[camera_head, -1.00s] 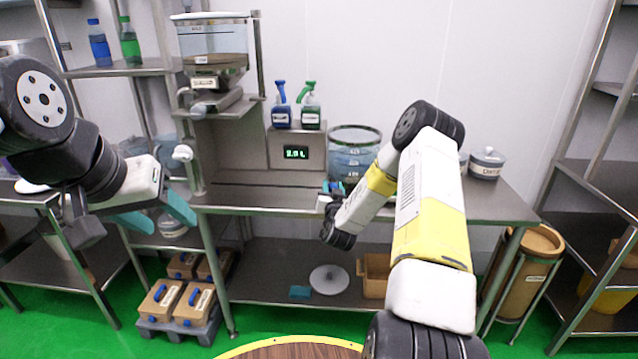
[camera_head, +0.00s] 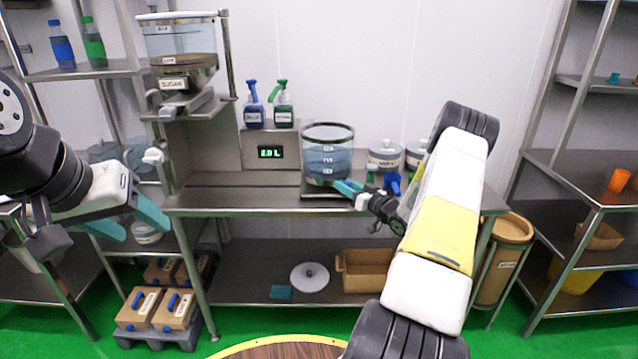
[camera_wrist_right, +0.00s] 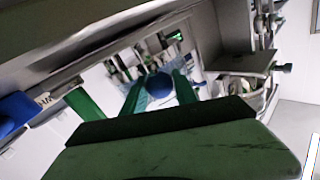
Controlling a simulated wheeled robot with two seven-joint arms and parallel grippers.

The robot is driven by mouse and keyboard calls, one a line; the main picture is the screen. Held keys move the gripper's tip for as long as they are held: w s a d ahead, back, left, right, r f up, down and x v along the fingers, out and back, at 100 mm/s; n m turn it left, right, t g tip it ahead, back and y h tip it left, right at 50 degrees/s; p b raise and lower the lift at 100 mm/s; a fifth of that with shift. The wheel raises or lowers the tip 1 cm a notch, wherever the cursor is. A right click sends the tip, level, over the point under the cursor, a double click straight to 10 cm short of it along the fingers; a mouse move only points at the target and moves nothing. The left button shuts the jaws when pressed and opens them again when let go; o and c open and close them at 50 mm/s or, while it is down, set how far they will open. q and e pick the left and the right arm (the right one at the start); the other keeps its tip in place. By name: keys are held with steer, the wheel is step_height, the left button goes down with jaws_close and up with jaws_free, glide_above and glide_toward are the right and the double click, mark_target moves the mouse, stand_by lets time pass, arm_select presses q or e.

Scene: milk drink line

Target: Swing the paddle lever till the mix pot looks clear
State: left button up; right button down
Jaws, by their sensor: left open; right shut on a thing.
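The mix pot (camera_head: 327,163), a see-through round vessel with a dark rim and white level marks, stands on the steel bench with bluish, see-through contents. My right gripper (camera_head: 346,188) is at the pot's lower right side, its teal fingers close together. In the right wrist view, a blue round knob (camera_wrist_right: 158,86), seemingly the paddle lever's, sits between the green fingers. The rest of the lever is hidden in the head view. My left gripper (camera_head: 138,220) is open and empty, in front of the bench's left end.
A green-lit display (camera_head: 270,153) is left of the pot, with blue and green spray bottles above it. A sugar hopper (camera_head: 178,70) stands further left. Lidded pots (camera_head: 385,154) and a blue cup (camera_head: 392,183) are to the right. The bench left of the pot is clear.

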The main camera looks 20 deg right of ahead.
mark_target(344, 177)
steer(key=shift+w+d, duration=0.25)
steer(key=shift+d, duration=0.6)
steer(key=shift+w+d, duration=0.2)
steer(key=shift+d, duration=0.6)
steer(key=c, duration=1)
jaws_free()
steer(key=shift+s, duration=0.1)
steer(key=v, duration=0.7)
steer(key=shift+s, duration=0.25)
